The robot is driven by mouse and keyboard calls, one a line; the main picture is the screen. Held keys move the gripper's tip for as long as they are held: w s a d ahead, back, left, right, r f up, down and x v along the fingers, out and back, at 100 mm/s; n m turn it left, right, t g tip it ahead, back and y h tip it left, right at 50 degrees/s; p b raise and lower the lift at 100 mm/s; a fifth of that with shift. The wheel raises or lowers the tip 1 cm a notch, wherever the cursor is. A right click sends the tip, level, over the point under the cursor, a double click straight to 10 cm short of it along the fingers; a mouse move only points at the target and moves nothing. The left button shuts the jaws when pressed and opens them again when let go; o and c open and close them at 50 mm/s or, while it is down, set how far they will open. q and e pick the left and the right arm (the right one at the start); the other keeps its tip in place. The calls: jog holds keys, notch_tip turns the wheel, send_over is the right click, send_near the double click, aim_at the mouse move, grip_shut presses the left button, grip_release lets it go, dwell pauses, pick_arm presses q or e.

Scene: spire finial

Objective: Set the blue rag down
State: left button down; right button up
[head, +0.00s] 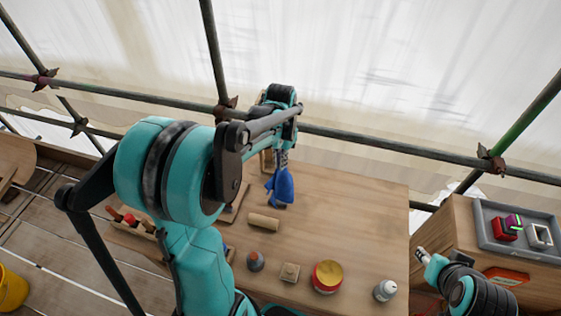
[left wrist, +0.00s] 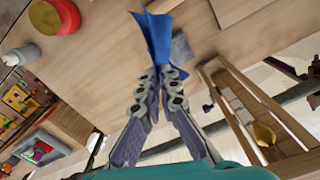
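The blue rag (head: 281,187) hangs from my left gripper (head: 282,158) over the far part of the wooden workbench (head: 350,205) in the head view. In the left wrist view the two fingers of my left gripper (left wrist: 160,75) close together on the blue rag (left wrist: 157,38). The rag droops in folds past the fingertips. I cannot tell whether its lower end touches the bench top. My right gripper (head: 424,257) is at the lower right of the head view, beside the bench and away from the rag. Its fingers are too small to judge.
On the bench are a wooden roll (head: 264,221), a red tin with a yellow top (head: 328,276), a white bottle (head: 385,290), a small wooden block (head: 290,272) and a dark round object (head: 255,261). A grey tray (head: 490,240) sits on the wooden box at right.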

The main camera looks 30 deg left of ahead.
dwell(0.5)
pick_arm(q)
jog(key=w+d+f+b, duration=0.2)
jog(key=w+d, duration=0.1)
jog(key=d, duration=0.6)
jog(key=w+d+f+b, duration=0.2)
jog(key=w+d, duration=0.2)
jog(key=d, duration=0.5)
jog(key=w+d+f+b, duration=0.2)
jog(key=w+d, duration=0.2)
jog(key=d, duration=0.4)
jog(key=shift+w+d, duration=0.2)
jog(key=shift+d, duration=0.2)
